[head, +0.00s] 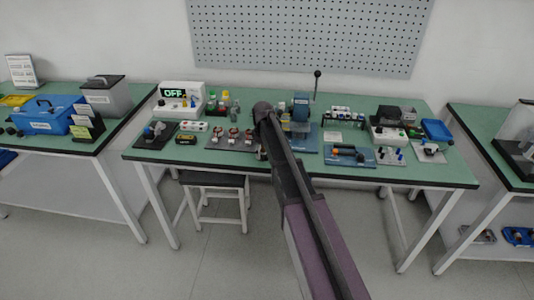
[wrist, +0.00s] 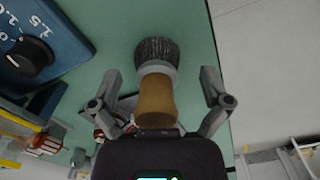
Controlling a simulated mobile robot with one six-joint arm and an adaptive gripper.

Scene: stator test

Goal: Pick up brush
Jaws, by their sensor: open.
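The brush (wrist: 156,92) lies in the middle of the wrist view, with dark bristles at the top, a grey collar and a tan handle pointing toward my gripper. My gripper (wrist: 162,106) is open, one finger on each side of the handle, with gaps on both sides. Whether the fingers are level with the brush in height I cannot tell. In the head view my arm covers the place where the gripper works, and I cannot make out the brush there.
In the wrist view a blue box with a black knob (wrist: 30,57) is at upper left, and red-and-metal parts (wrist: 43,144) are at lower left. The green table's edge runs down the right. Small equipment crowds the middle table (head: 295,171) in the head view.

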